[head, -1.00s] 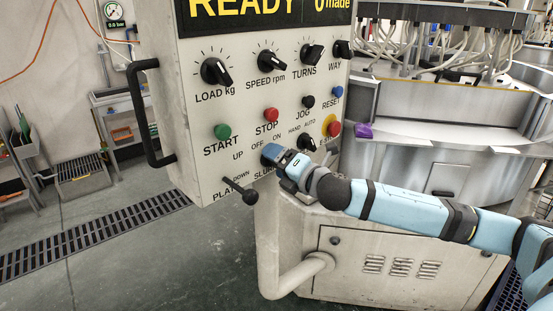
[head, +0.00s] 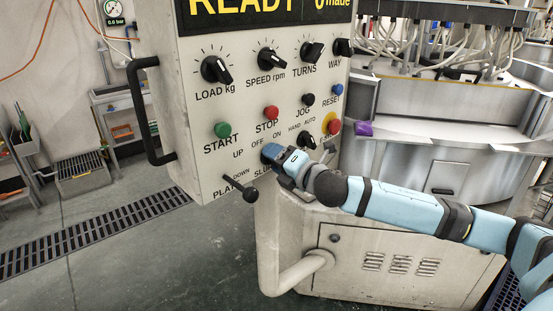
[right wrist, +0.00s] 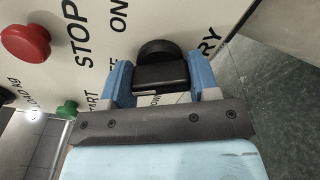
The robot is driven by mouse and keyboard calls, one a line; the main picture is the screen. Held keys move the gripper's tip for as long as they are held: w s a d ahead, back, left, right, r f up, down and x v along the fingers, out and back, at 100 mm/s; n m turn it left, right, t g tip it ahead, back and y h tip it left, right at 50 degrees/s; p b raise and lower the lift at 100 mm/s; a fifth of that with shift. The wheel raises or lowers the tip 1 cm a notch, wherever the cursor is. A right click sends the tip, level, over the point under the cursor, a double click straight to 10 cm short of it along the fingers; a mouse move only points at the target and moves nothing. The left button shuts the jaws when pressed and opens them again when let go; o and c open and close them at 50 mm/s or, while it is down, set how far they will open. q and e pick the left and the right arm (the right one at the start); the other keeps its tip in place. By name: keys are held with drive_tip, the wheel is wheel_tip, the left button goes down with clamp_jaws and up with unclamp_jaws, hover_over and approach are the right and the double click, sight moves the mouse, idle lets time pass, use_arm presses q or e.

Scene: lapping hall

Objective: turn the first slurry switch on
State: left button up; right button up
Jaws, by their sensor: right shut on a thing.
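The slurry switch is a black rotary knob (right wrist: 160,70) on the pale control panel (head: 195,115), under the OFF and ON marks. In the head view most of it is hidden behind my right gripper (head: 272,154). In the right wrist view my right gripper (right wrist: 160,82) has its two blue fingers on either side of the knob's bar, shut on it. Part of the SLURRY label is covered by the gripper. Which way the knob points cannot be told clearly. My left gripper is not in view.
Close by on the panel are the green START button (head: 222,130), the red STOP button (head: 271,113), the HAND/AUTO knob (head: 308,141) and the red emergency button (head: 333,127). The PLATE lever (head: 243,188) juts out below left. A black handle (head: 147,115) is on the panel's left side.

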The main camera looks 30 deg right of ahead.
drive_tip(key=m+p, duration=0.1)
drive_tip(key=m, duration=0.3)
drive_tip(key=shift+m+p, duration=0.35)
drive_tip(key=shift+m, duration=0.05)
drive_tip(key=m+p, duration=0.1)
drive_tip(key=m, duration=0.2)
drive_tip(key=shift+p, duration=0.35)
drive_tip(key=shift+f+m+p, duration=0.1)
drive_tip(key=shift+m+p, duration=0.75)
drive_tip(key=shift+m, duration=1.05)
drive_tip(key=o, duration=0.9)
drive_tip(key=s, duration=0.4)
drive_tip(key=s+d+b, duration=0.1)
drive_tip(key=s, duration=0.4)
drive_tip(key=s+d+b, duration=0.1)
drive_tip(key=s, duration=0.3)
drive_tip(key=shift+s+d, duration=0.2)
drive_tip(key=shift+s, duration=0.1)
